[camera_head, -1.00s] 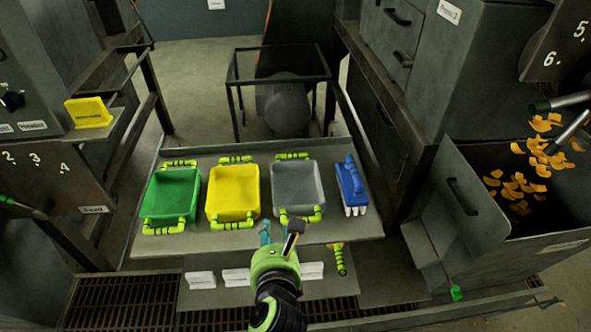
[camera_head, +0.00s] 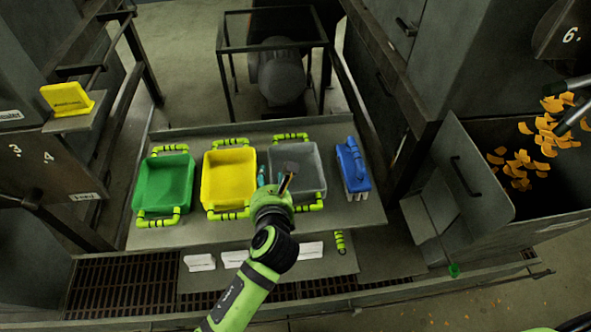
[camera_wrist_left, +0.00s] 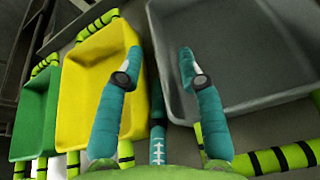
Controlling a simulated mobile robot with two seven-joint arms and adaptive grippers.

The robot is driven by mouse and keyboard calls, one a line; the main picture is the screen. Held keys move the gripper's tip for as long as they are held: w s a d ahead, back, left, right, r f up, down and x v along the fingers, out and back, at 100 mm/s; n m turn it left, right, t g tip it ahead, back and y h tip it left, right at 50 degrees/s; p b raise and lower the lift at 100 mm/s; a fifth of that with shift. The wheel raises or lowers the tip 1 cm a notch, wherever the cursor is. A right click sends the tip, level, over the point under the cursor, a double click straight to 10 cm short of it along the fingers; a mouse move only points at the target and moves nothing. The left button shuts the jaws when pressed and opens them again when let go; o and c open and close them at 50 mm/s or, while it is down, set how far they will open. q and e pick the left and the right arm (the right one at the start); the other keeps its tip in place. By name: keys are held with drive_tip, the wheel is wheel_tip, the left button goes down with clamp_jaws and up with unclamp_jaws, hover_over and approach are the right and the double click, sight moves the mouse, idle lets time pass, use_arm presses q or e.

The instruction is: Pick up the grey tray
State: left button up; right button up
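The grey tray (camera_head: 310,168) sits on the table at the right end of a row of three trays, with green handles at its far and near ends. My left gripper (camera_head: 277,178) is over its left near part and hides some of it. In the left wrist view, the open gripper (camera_wrist_left: 158,70) has nothing between its teal fingers. The right finger overlaps the left edge of the grey tray (camera_wrist_left: 240,50), and the left finger overlaps the yellow tray (camera_wrist_left: 85,85). The grey tray's near handle (camera_wrist_left: 275,158) is at lower right. My right gripper is not in view.
The yellow tray is close left of the grey one, then a green tray (camera_head: 165,185). A blue brush (camera_head: 353,168) stands to the right. The table's (camera_head: 240,229) front strip is mostly clear. A bin with orange pieces (camera_head: 520,165) is at far right.

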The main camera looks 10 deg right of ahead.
use_arm(q)
drive_tip(key=shift+w, duration=0.15)
clamp_jaws()
